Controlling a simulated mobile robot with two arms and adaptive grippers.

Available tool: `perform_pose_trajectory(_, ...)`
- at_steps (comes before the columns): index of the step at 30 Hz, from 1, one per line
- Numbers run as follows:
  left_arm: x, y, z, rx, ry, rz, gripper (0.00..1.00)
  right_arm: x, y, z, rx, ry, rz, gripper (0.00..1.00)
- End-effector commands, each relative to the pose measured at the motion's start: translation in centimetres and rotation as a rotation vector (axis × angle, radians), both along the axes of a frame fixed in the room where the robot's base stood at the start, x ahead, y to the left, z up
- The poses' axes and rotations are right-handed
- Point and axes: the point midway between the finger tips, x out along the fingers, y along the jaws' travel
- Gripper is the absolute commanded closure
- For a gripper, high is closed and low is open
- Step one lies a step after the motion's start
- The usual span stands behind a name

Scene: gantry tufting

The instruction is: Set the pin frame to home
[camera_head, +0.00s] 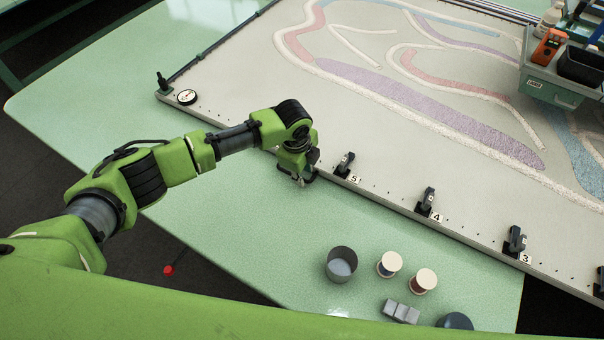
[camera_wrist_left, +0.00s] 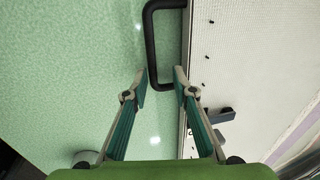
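The pin frame (camera_head: 235,100) is a large, pale cloth-covered panel with small pins along its edge and tufted red, purple, blue and white bands. It also fills the right of the left wrist view (camera_wrist_left: 240,70). A black handle (camera_wrist_left: 149,45) projects from its near edge. My left gripper (camera_head: 300,180) is at that edge, left of the clamp marked 5. In the left wrist view my left gripper (camera_wrist_left: 160,78) is open, with part of the handle showing between its fingertips. I cannot tell whether they touch it. My right gripper is not in view.
Black clamps marked 5 (camera_head: 345,164), 4 (camera_head: 427,200) and 3 (camera_head: 515,241) line the near edge. A round dial (camera_head: 187,97) sits at the left corner. A caddy (camera_head: 552,84) is at upper right.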

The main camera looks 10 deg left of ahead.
Motion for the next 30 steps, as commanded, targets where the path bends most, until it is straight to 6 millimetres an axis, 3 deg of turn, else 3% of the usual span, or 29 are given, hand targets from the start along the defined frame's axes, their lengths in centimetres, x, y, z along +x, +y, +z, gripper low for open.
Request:
perform_pose_trajectory(10,-0.3,0.1,0.7,0.001,0.005,-0.001,0.75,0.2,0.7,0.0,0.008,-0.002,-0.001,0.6)
perform_pose_trajectory(24,-1.5,0.6,9.6,0.001,0.003,-0.002,0.75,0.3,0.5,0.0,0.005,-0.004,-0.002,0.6)
perform_pose_trajectory(30,-1.8,0.6,11.4,0.002,0.005,-0.001,0.75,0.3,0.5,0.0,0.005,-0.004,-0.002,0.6)
